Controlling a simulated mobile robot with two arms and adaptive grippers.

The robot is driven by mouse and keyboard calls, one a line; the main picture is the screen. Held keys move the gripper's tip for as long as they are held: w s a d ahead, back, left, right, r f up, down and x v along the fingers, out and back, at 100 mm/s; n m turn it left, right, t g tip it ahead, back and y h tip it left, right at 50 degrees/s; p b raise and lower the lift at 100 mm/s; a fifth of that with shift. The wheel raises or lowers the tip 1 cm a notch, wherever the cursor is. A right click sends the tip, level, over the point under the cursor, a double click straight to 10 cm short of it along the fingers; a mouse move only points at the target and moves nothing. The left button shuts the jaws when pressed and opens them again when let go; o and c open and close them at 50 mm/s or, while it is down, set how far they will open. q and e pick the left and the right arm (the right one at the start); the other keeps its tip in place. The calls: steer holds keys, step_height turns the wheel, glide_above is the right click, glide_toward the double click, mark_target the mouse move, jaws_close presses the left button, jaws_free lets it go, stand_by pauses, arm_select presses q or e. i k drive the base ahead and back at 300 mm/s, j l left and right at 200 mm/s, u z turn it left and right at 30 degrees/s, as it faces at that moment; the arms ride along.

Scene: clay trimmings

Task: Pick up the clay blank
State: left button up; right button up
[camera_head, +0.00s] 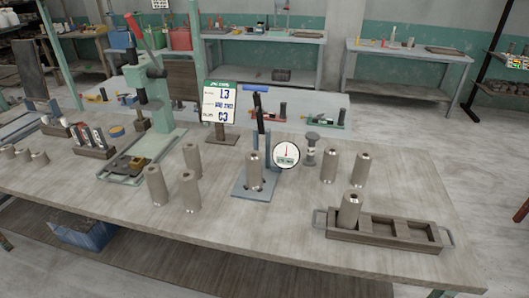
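Several grey-brown cylinders that look like clay blanks stand upright on the workbench. A third cylinder (254,173) stands on the blue-grey plate of a stand (240,190). Two more stand right of the round dial, one cylinder (330,167) and another cylinder (361,171). One cylinder (349,212) stands in the left compartment of a dark wooden tray (386,246). I cannot tell which one the task means. Neither of my grippers is in view.
A round dial (286,155) stands beside the plate stand. A green press (150,100) with a red lever and a sign (220,102) stand behind. Shorter cylinders (39,158) and racks (95,150) are at the left. The bench's front middle is clear.

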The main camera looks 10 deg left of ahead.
mark_target(253, 158)
steer(key=j+z, duration=0.1)
steer(key=z, duration=0.25)
steer(key=j+z, duration=0.35)
steer(key=j, duration=0.4)
steer(key=k+j+z, duration=0.1)
steer(key=j+z, duration=0.3)
steer(key=j, duration=0.35)
